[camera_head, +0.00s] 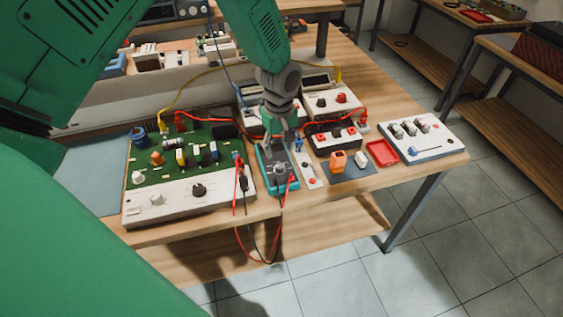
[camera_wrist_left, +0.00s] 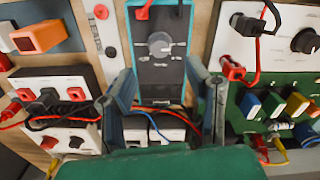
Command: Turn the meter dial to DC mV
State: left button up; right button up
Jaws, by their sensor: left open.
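The teal-edged meter (camera_head: 268,182) lies on the bench near its front edge, with red and black leads at its near end. Its grey round dial (camera_wrist_left: 159,44) sits in the middle of a dark face in the left wrist view; its markings are too small to read. My left gripper (camera_head: 279,142) is over the far part of the meter and partly hides it. In the left wrist view the two fingers (camera_wrist_left: 160,72) are apart, with nothing between them, and the dial appears beyond their tips. I cannot tell any contact with the meter. My right gripper is not in view.
A green circuit board unit (camera_head: 180,165) stands left of the meter. Leads hang over the front edge.

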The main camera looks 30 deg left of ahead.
aim_at(280, 165)
pick_arm(q)
notch_tip(280, 165, down, 6)
jog(key=shift+d+f, duration=0.1)
jog(key=shift+f+p, duration=0.3)
jog(key=shift+f, duration=0.35)
grip_shut()
